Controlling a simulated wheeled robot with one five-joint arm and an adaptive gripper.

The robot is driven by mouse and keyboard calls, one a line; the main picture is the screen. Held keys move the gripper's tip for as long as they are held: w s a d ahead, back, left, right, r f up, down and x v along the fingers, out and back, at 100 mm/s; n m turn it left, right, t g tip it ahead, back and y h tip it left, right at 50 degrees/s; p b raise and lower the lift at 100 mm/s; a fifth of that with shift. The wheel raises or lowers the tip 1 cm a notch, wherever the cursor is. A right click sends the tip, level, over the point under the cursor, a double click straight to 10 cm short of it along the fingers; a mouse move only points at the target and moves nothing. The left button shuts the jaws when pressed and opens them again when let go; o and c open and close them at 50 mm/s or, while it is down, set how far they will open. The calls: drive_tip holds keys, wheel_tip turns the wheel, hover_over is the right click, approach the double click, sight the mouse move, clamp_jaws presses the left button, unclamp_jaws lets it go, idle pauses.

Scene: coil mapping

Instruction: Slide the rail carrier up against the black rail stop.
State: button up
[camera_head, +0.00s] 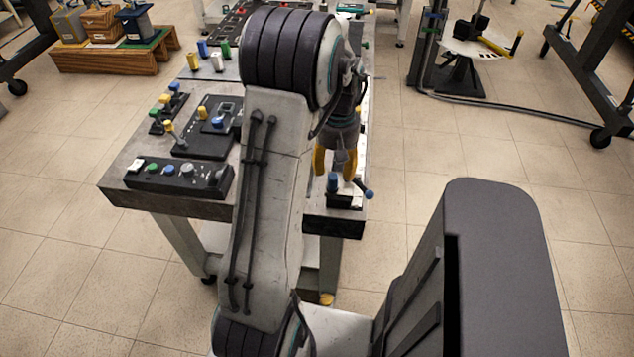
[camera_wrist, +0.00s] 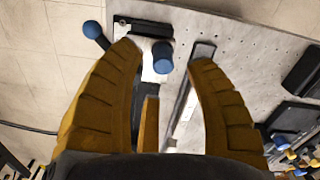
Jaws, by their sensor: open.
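The rail carrier (camera_wrist: 149,74) is a pale block with an upright blue post (camera_wrist: 162,56) and a side lever ending in a blue ball (camera_wrist: 94,30). The post also shows in the head view (camera_head: 332,182). The black rail stop (camera_wrist: 145,27) lies just beyond the carrier, and in the head view (camera_head: 345,202) it sits near the table's front edge. I cannot tell whether carrier and stop touch. My gripper (camera_wrist: 165,55) is open, its yellow fingers either side of the post in the wrist view. In the head view my gripper (camera_head: 334,160) is above and behind it. My fingers hide part of the carrier.
The rail (camera_wrist: 183,98) runs along the right edge of the table (camera_head: 118,192). A dark-framed handle (camera_wrist: 204,49) is beside the right finger. Black control boxes (camera_head: 180,175) with coloured knobs stand to the left.

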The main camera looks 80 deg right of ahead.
sight(333, 184)
drive_tip(key=shift+w+d+r+n, duration=0.15)
drive_tip(key=shift+w+n, duration=0.15)
drive_tip(key=shift+n, duration=1.3)
drive_tip(key=shift+s+f+n, duration=0.1)
drive_tip(key=shift+f+n, duration=0.15)
drive_tip(key=shift+n, duration=0.05)
drive_tip(key=shift+f, duration=3.5)
clamp_jaws()
